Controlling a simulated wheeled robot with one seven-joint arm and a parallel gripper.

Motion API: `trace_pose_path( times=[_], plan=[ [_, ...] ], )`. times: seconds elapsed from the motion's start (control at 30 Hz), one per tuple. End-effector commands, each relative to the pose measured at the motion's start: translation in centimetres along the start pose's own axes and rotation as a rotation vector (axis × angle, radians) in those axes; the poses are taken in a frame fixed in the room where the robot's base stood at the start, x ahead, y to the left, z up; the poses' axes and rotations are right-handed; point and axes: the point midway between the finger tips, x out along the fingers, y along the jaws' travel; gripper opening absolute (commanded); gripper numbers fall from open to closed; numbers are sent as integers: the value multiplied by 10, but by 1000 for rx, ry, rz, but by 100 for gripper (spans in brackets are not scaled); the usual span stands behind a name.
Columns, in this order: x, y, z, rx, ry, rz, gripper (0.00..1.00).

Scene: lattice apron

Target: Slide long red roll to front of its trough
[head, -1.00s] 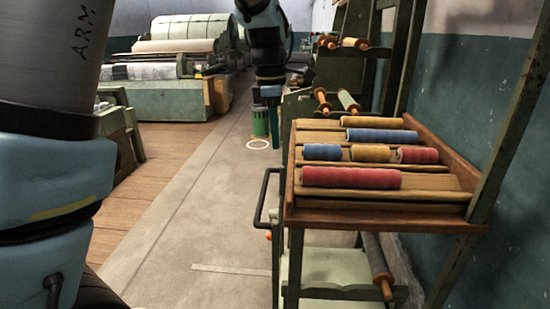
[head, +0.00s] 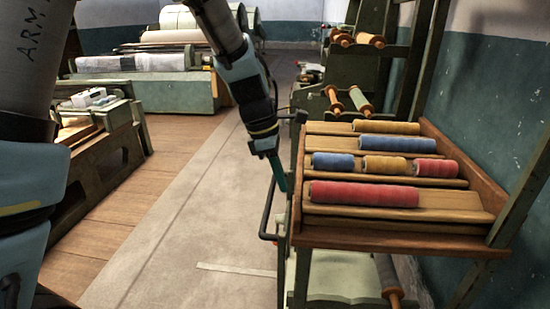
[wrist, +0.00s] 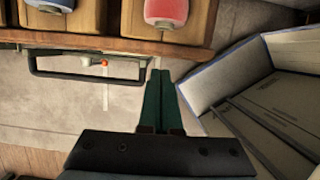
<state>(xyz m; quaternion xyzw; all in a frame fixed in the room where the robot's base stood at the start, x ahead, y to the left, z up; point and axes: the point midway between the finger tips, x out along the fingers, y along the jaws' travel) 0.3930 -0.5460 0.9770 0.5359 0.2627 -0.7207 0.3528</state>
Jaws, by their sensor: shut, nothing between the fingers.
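The long red roll (head: 364,194) lies in the nearest trough (head: 450,201) of the slatted wooden tray, toward the trough's left end, with bare wood to its right. In the wrist view a red roll's end (wrist: 166,12) shows at the top edge; I cannot tell for sure which red roll it is. My gripper (head: 282,188) is shut and empty, pointing down just left of the tray's left edge and apart from the roll. In the wrist view its green fingers (wrist: 158,75) are together, with the tray edge above them in the picture.
Other troughs hold a long blue roll (head: 397,144), a yellow roll (head: 386,128), and a row of short blue (head: 334,163), yellow (head: 390,166) and red (head: 436,168) rolls. A dark handle bar (head: 266,205) sticks out left of the tray. Floor to the left is open.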

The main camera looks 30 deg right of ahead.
Motion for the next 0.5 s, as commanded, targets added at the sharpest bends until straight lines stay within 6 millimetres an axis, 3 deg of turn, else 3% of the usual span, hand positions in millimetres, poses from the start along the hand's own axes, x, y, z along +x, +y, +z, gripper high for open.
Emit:
trace_pose_path(
  times=[0.1,0.3,0.5],
  plan=[
    [17,0,5,3,0,-3,0],
    [23,0,31,3,0,-1,0],
    [27,0,39,1,-1,1,0]
  ],
)
